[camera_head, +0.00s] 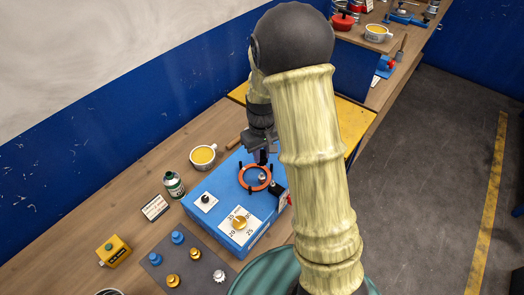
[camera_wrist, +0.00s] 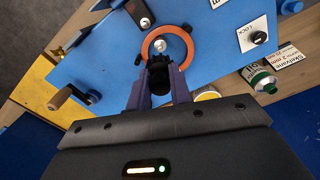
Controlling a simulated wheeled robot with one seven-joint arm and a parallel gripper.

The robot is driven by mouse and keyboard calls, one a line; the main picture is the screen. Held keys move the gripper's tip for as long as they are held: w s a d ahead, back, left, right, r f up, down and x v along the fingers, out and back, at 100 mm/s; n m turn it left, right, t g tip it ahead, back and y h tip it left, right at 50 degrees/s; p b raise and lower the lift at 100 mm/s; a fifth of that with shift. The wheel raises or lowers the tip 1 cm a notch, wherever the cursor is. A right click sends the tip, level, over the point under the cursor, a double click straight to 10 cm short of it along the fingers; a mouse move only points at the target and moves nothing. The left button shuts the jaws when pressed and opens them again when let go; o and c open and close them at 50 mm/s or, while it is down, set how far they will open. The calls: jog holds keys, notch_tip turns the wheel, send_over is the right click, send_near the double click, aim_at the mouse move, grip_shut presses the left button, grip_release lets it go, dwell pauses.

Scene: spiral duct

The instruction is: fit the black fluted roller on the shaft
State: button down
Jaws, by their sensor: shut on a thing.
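The black fluted roller (camera_wrist: 158,76) is held between the fingers of my gripper (camera_wrist: 162,92) in the wrist view. In the head view my gripper (camera_head: 261,150) is over the back part of the blue box (camera_head: 222,187), with the dark roller end under it. A small metal shaft (camera_wrist: 159,46) stands inside an orange ring (camera_wrist: 181,36) on the box top. The shaft also shows in the head view (camera_head: 262,178). In the wrist view the roller overlaps the ring's near edge, beside the shaft. The shaft's top is uncovered. The height gap cannot be told.
The box carries a yellow dial (camera_head: 239,222), a black knob (camera_head: 205,199) and a crank (camera_wrist: 67,97). A soup cup (camera_head: 203,156), green-labelled bottle (camera_head: 173,184) and yellow button box (camera_head: 114,250) stand left. A dark mat (camera_head: 190,262) holds several small parts.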

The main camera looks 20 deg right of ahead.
jog(key=shift+s+a, duration=0.1)
jog(key=shift+s, duration=0.1)
jog(key=shift+f, duration=0.2)
jog(key=b, duration=0.4)
send_over(262, 174)
jog(key=shift+w+f, duration=0.15)
jog(key=shift+f, duration=2.05)
jog(key=shift+f+b, duration=0.75)
jog(key=shift+f, duration=0.85)
dwell(1.6)
jog(key=c, duration=1.2)
grip_release()
jog(key=o, duration=0.3)
jog(key=shift+o, duration=0.2)
jog(key=shift+r, duration=0.1)
jog(key=shift+r+p, duration=3.1)
jog(key=shift+r, duration=0.8)
